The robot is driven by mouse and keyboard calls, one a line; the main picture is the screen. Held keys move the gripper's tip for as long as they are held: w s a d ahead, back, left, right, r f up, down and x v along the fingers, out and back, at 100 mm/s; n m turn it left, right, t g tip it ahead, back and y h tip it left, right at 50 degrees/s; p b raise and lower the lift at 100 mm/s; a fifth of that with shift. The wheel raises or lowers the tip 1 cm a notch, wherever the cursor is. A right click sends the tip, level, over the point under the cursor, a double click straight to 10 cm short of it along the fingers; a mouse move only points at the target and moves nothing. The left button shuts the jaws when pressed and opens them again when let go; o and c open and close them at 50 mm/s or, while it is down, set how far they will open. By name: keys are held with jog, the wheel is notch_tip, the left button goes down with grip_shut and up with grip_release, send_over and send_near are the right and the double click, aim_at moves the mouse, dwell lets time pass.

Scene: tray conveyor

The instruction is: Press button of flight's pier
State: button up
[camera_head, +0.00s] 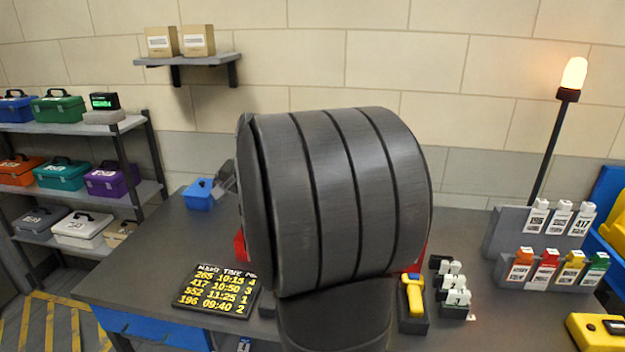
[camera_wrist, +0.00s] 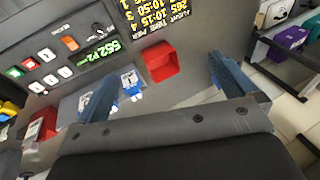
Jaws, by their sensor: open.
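In the wrist view, which is upside down, a dark button panel (camera_wrist: 62,62) carries a green display (camera_wrist: 102,50) that appears to read 552 PIER. It has several white buttons (camera_wrist: 50,79), plus a green button (camera_wrist: 13,72), a red button (camera_wrist: 30,63) and an orange one (camera_wrist: 70,43). In the head view, the flight board (camera_head: 213,291) lists flight 552 at 11:25 with pier 1. It also shows in the wrist view (camera_wrist: 165,20). My gripper (camera_wrist: 164,66) is open and empty, apart from the panel. My arm hides the panel in the head view.
A red tray (camera_wrist: 160,62) and blue-and-white tags (camera_wrist: 130,82) are near my fingers. A yellow scanner (camera_head: 413,293) and a tag rack (camera_head: 510,246) stand on the right of the table. Shelves of cases (camera_head: 62,174) stand left; a lit lamp (camera_head: 574,76) stands right.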

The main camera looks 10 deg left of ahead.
grip_shut()
dwell(0.3)
dwell(1.3)
